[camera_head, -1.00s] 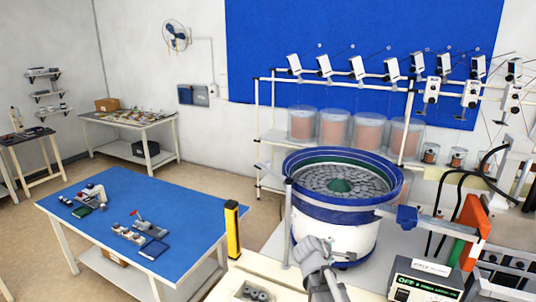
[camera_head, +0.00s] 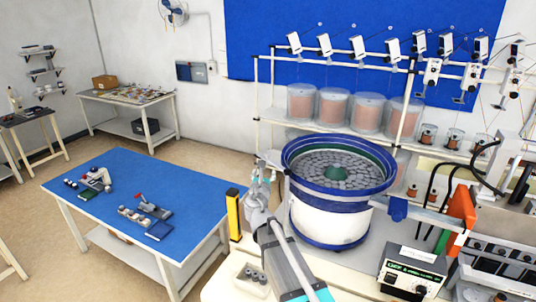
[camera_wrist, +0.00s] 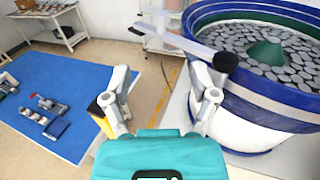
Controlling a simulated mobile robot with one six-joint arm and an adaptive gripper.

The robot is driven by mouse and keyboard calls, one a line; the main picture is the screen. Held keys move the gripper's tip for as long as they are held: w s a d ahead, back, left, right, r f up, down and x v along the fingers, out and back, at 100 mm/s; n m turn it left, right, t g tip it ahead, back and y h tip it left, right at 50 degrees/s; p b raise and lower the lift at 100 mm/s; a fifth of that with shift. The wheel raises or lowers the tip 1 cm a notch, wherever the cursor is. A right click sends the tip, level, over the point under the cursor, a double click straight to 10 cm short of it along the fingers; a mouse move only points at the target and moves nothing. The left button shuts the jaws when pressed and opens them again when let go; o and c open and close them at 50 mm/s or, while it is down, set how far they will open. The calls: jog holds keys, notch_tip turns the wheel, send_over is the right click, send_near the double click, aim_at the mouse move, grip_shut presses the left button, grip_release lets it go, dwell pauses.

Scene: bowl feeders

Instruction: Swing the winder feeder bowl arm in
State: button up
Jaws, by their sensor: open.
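The feeder bowl (camera_head: 335,205) is a white drum with a blue rim, full of grey discs around a green cone. It also fills the right of the wrist view (camera_wrist: 262,100). A pale bar with dark ends, which looks like the bowl arm (camera_wrist: 178,42), runs from upper left to a black cap at the bowl's near left side. Most of it lies outside the bowl. My gripper (camera_head: 260,170) is open and empty, left of the bowl. In the wrist view my gripper (camera_wrist: 163,85) has its fingers apart below the bar, the right one close to the black cap; contact is unclear.
A blue-topped table (camera_head: 140,195) with small parts stands at left. A yellow-and-black post (camera_head: 233,215) is just left of my gripper. A control box (camera_head: 412,272) and an orange plate (camera_head: 462,208) are at right. Copper spools (camera_head: 333,105) stand behind.

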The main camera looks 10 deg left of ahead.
aim_at(268, 156)
jog(key=w, duration=1.4)
jog(key=shift+s, duration=0.1)
grip_shut()
dwell(0.5)
